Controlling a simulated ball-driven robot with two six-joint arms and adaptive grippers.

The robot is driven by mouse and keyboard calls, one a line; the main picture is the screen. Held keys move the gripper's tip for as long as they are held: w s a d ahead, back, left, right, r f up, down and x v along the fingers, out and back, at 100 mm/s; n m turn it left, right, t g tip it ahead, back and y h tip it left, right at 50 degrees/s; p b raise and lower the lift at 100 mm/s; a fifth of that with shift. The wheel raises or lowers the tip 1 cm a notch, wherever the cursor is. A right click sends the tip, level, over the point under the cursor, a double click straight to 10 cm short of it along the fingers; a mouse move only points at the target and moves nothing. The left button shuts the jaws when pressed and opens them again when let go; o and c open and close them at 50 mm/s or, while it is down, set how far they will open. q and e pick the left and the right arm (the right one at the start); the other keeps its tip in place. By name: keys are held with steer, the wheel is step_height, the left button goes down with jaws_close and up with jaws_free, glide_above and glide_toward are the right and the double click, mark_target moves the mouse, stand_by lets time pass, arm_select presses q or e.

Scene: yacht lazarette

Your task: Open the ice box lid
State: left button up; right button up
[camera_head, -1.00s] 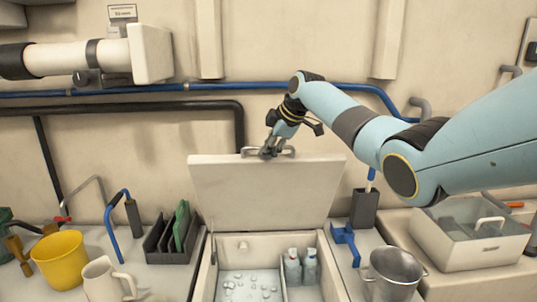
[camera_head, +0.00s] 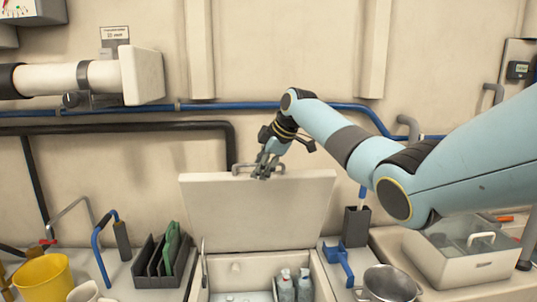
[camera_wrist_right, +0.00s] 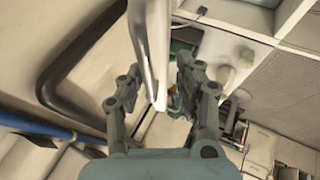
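The ice box lid (camera_head: 258,212) is a pale panel, raised and standing nearly upright at the back of the open ice box (camera_head: 318,272). Its bar handle (camera_head: 236,168) is on the top edge. My right gripper (camera_head: 262,172) is at this handle, reaching from the right. In the right wrist view, its fingers (camera_wrist_right: 158,88) are spread apart, with the lid's edge (camera_wrist_right: 150,45) between them and gaps visible on both sides. My left gripper is not in view.
A dark rack with green boards (camera_head: 158,262) and a yellow bucket (camera_head: 42,280) stand left of the box. A metal pot (camera_head: 388,286), a blue bracket (camera_head: 338,262) and a pale bin (camera_head: 462,262) are on the right. Blue and black pipes run along the wall behind.

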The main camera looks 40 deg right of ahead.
steer(key=v, duration=1.1)
steer(key=shift+a, duration=0.1)
steer(key=shift+c, duration=0.3)
